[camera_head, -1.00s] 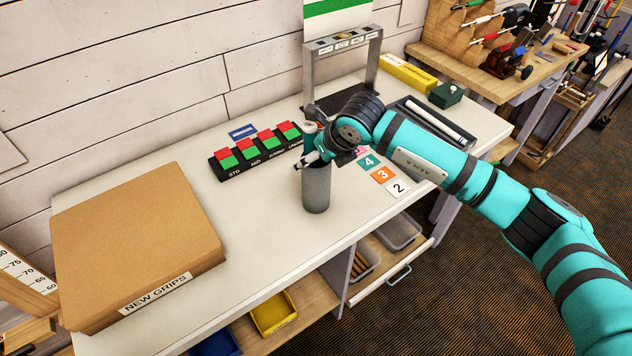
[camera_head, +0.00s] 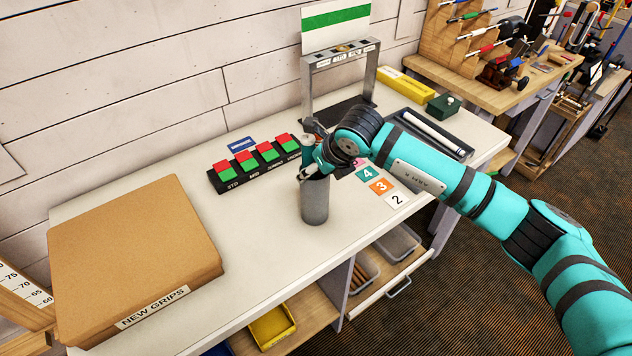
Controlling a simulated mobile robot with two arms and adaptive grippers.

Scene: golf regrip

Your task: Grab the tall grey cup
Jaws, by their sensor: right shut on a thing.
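The tall grey cup (camera_head: 315,203) stands upright near the front edge of the white bench, in the middle of the head view. My right arm comes in from the right, and my right gripper (camera_head: 308,172) is at the cup's rim, shut on it. The wrist and fingers cover part of the cup's top and whatever is directly behind it. Whether the cup's base touches the bench is hard to tell. My left gripper is not in view.
A cardboard box (camera_head: 130,260) labelled NEW GRIPS fills the bench's left side. A black strip with red and green blocks (camera_head: 257,163), a grey metal frame (camera_head: 306,90) and numbered cards (camera_head: 381,187) stand around the cup. A black tray (camera_head: 440,130) lies right. Bare bench lies left of the cup.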

